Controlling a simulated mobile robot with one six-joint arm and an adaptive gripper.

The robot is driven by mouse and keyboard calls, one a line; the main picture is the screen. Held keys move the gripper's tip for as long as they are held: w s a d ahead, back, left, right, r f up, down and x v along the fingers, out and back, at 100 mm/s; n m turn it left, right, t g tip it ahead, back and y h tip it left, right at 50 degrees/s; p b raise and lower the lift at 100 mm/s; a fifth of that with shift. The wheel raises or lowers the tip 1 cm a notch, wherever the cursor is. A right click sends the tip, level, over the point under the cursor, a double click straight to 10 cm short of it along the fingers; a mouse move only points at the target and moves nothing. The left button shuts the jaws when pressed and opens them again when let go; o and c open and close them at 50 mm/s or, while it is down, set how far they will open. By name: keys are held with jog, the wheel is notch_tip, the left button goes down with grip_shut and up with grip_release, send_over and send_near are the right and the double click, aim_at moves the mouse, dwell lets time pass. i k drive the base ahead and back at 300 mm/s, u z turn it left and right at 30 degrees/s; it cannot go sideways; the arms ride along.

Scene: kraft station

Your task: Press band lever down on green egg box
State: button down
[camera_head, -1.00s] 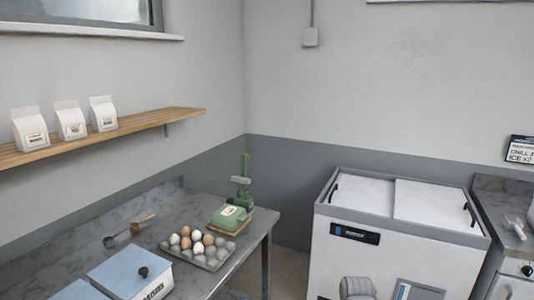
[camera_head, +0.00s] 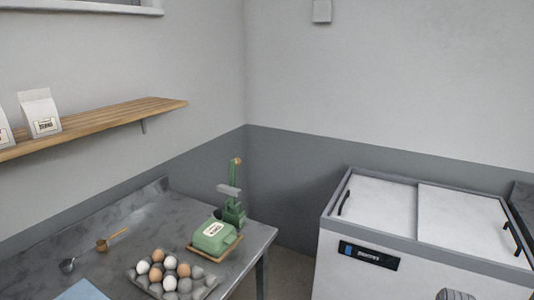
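The green egg box (camera_head: 214,236) sits closed, with a white label on top, on a small wooden board (camera_head: 226,250) at the far right corner of the grey table. Right behind it stands a green upright press (camera_head: 235,212) with a grey crosspiece (camera_head: 229,190). An upright green lever (camera_head: 235,171) with an orange-brown tip rises from it. I cannot tell whether any part of the press touches the box. My gripper is not seen; only a grey rounded part shows at the bottom right edge, likely of my arm.
An egg tray (camera_head: 178,282) with white and brown eggs lies in front of the box. A white chest freezer (camera_head: 420,240) stands to the right, past a floor gap. A wooden shelf (camera_head: 100,123) juts from the left wall.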

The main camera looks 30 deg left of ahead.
aim_at(231, 190)
jog(key=u, duration=0.1)
jog(key=i, duration=0.7)
jog(key=u, duration=0.6)
jog(key=i, duration=0.5)
jog(key=u, duration=0.5)
